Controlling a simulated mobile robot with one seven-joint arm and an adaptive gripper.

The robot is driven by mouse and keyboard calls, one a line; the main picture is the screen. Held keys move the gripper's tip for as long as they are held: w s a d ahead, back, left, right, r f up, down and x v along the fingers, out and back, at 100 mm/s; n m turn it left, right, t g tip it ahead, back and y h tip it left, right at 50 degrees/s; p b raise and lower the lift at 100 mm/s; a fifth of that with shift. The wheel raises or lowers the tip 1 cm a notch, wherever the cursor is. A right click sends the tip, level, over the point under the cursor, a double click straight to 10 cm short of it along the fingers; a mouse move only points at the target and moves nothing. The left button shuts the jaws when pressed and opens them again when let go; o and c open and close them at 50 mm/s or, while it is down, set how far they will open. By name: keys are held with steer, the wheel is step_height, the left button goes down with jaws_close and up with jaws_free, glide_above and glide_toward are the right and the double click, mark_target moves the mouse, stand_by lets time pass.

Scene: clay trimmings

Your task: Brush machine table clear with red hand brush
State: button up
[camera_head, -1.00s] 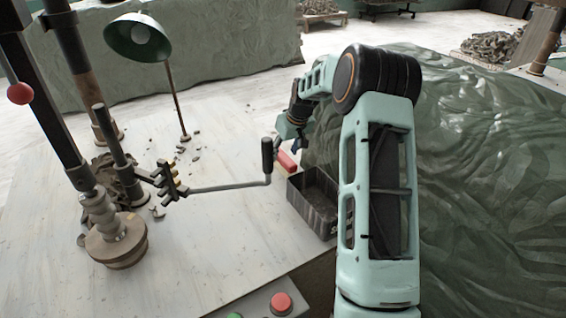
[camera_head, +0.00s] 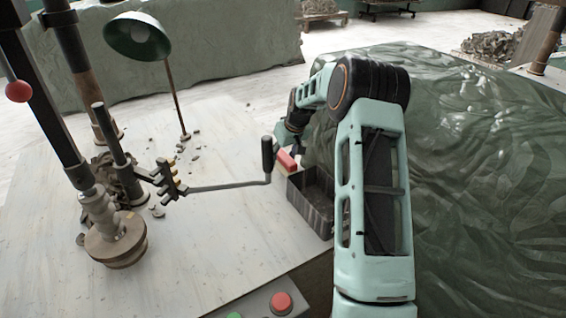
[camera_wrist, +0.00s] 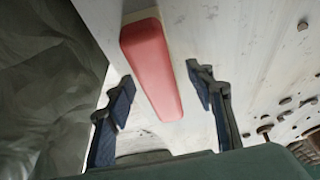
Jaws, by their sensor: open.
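The red hand brush (camera_head: 286,159) lies on the pale machine table (camera_head: 215,235) near its right edge, just behind the black bin. In the wrist view the red brush (camera_wrist: 150,62) lies lengthwise between the two fingers of my gripper (camera_wrist: 164,98). The fingers are apart on either side of it, with a gap at both sides. In the head view my gripper (camera_head: 284,142) is right by the brush, partly hidden by my arm. Small grey clay trimmings (camera_head: 157,212) lie scattered around the machine column, and more crumbs (camera_wrist: 285,101) show in the wrist view.
A black open bin (camera_head: 312,212) stands by the table's right edge. A crank handle (camera_head: 230,187) reaches across the table. A green lamp (camera_head: 137,37) and the machine column (camera_head: 118,240) stand at left. A control box (camera_head: 262,305) is at the front. Green sheeting (camera_head: 480,160) borders the right.

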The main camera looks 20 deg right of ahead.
steer(key=c, duration=1.3)
